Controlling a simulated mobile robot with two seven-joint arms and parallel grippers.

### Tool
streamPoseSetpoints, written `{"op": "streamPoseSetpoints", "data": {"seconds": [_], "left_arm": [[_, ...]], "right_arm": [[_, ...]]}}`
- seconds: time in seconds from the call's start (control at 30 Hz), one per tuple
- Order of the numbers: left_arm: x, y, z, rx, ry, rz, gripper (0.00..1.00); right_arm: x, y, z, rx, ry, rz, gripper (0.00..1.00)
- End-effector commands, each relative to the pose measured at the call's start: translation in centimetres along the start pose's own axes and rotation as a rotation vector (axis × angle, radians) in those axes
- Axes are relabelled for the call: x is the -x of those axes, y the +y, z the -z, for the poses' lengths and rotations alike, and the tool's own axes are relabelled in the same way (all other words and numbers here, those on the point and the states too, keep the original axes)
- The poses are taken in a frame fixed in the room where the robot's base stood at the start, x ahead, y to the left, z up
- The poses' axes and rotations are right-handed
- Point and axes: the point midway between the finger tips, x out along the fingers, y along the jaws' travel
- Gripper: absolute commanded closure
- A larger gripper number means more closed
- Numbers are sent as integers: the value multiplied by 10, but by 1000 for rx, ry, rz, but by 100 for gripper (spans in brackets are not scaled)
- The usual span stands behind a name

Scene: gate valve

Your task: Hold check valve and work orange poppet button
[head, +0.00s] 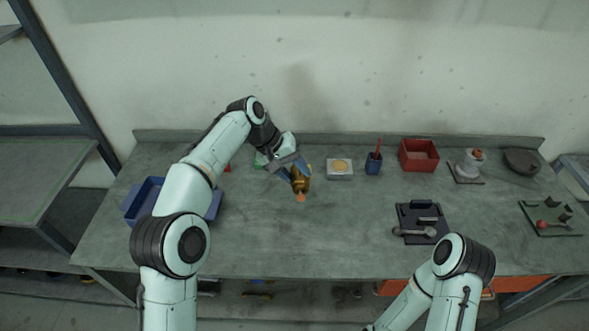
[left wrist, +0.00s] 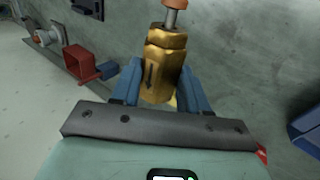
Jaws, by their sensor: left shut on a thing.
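The check valve is a brass-coloured body (head: 299,182) with an orange poppet button (head: 300,198) at its end. My left gripper (head: 293,174) is shut on the check valve above the back middle of the table, with the button end pointing toward the front. In the left wrist view, the blue fingers of the left gripper (left wrist: 160,90) press on both sides of the brass body (left wrist: 165,60). The orange button (left wrist: 175,4) sits on a grey stem and is cut by the top edge. Of my right arm, only links show at the lower right; its gripper is out of frame.
A blue bin (head: 148,194) stands at the left of the table (head: 300,248). To the right are a white block with a tan disc (head: 340,168), a blue cup (head: 374,163), a red bin (head: 419,155) and a dark tray (head: 424,222). The front middle is clear.

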Motion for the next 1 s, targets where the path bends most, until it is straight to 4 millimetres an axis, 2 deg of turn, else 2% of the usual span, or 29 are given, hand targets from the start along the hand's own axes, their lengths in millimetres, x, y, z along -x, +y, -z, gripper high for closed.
{"op": "streamPoseSetpoints", "data": {"seconds": [1.0], "left_arm": [[-16, -9, 0, -1, 2, -2, 92]], "right_arm": [[-6, 4, -6, -3, -8, -3, 57]]}}
